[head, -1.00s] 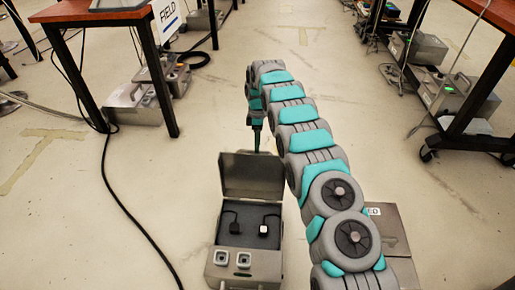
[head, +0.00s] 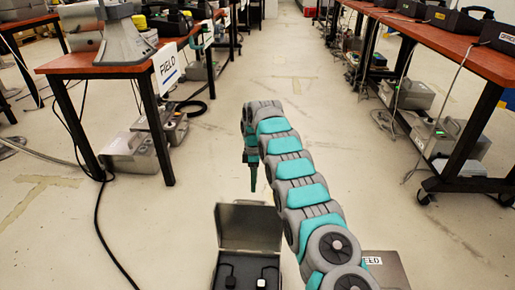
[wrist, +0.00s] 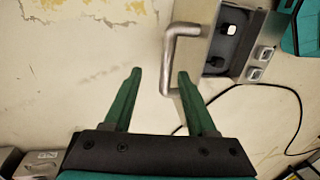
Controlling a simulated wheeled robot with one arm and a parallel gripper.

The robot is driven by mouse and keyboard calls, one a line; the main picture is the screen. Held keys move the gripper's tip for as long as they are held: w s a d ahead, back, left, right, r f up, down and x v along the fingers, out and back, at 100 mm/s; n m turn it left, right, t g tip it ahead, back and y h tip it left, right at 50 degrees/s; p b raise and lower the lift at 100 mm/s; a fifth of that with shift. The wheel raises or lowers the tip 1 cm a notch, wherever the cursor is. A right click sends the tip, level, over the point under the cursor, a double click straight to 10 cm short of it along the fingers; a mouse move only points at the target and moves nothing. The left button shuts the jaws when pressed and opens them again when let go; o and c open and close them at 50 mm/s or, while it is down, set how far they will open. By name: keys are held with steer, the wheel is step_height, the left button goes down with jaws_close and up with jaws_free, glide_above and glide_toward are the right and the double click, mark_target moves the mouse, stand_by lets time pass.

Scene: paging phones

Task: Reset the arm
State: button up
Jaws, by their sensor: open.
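My gripper (head: 252,185) points down just behind and above the raised lid of an open grey case (head: 249,226) in the head view. In the wrist view my gripper's two green fingers (wrist: 160,74) stand apart with nothing clasped between them. The case (wrist: 213,62) shows at the upper right there, with its metal bar handle (wrist: 169,60) close to the right fingertip. I cannot tell whether they touch. Two small devices lie in the dark interior of the case. Its front is cut off by the head view's lower edge.
A second grey case (head: 385,266) stands right of the open one, partly behind my arm. Wooden-topped tables (head: 120,68) stand on the left and right (head: 440,40). A black cable (head: 98,235) runs along the floor at left. The aisle ahead is mostly clear.

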steer(key=shift+r, duration=0.1)
steer(key=s+d+r+m+p, duration=0.1)
steer(key=s+d+r+m, duration=0.5)
steer(key=s+r, duration=0.4)
steer(key=s+d+r+m+p, duration=0.25)
steer(key=s+d+r, duration=0.55)
steer(key=r, duration=0.4)
steer(key=s+d+m, duration=0.1)
steer(key=s+m, duration=0.2)
steer(key=s, duration=0.8)
steer(key=s+d+m+p, duration=0.1)
steer(key=s+d+m, duration=0.1)
steer(key=s, duration=1)
steer(key=s+d+m, duration=0.2)
steer(key=s+m, duration=0.2)
steer(key=s, duration=0.8)
steer(key=shift+s+r+p, duration=0.25)
steer(key=shift+r+p, duration=0.15)
steer(key=shift+r, duration=0.05)
steer(key=shift+c, duration=0.5)
